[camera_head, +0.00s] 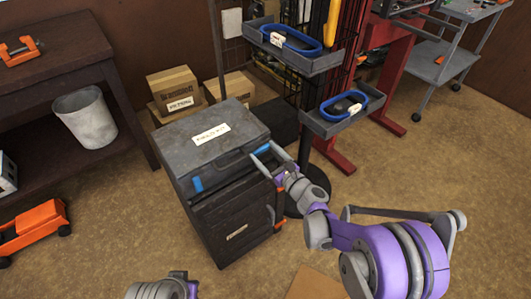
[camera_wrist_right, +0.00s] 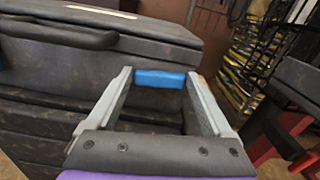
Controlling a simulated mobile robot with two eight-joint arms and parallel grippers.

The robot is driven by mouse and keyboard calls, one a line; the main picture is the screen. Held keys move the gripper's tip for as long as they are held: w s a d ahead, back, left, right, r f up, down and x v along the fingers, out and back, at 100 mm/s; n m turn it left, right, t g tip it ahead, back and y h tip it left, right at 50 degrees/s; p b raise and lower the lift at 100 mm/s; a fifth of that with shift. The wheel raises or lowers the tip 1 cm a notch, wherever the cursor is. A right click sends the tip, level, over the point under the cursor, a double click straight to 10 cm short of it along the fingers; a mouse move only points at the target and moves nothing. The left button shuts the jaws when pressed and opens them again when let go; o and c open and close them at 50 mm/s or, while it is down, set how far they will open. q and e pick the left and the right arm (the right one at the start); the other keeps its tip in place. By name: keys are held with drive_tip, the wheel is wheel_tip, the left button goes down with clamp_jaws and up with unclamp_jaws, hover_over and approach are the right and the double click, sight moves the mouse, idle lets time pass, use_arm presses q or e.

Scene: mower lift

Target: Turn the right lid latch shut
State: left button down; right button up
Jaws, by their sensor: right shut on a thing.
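The dark grey case (camera_head: 225,190) stands on the floor, its lid (camera_head: 180,137) down, with a white label on top and a handle at the front. The blue left lid latch (camera_head: 197,184) is on the front face near the left corner. My right gripper (camera_head: 267,153) is at the front right corner of the lid. In the right wrist view, the blue right lid latch (camera_wrist_right: 160,79) lies crosswise between the fingertips of my right gripper (camera_wrist_right: 160,76), which is shut on it. In the head view the fingers partly hide that latch.
A black stand with two grey trays (camera_head: 335,120) holding blue-rimmed items is right of the case. Cardboard boxes (camera_head: 174,90) are behind it. A dark table (camera_head: 75,50) and white bin (camera_head: 85,117) are at left.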

drive_tip(key=n, duration=0.4)
drive_tip(key=shift+s+p, duration=0.1)
drive_tip(key=shift+p, duration=0.3)
drive_tip(key=n+p, duration=0.1)
drive_tip(key=n, duration=0.3)
drive_tip(key=shift+a+f+n, duration=0.1)
drive_tip(key=shift+n, duration=0.3)
drive_tip(key=n+p, duration=0.1)
drive_tip(key=n, duration=0.3)
drive_tip(key=shift+s+f, duration=0.1)
drive_tip(key=shift+f+n+p, duration=0.1)
drive_tip(key=shift+n+p, duration=0.25)
drive_tip(key=shift+n, duration=1.45)
drive_tip(key=o, duration=1.1)
drive_tip(key=shift+o, duration=0.2)
drive_tip(key=v, duration=1)
drive_tip(key=shift+s+d+p, duration=0.2)
drive_tip(key=shift+s+p, duration=0.15)
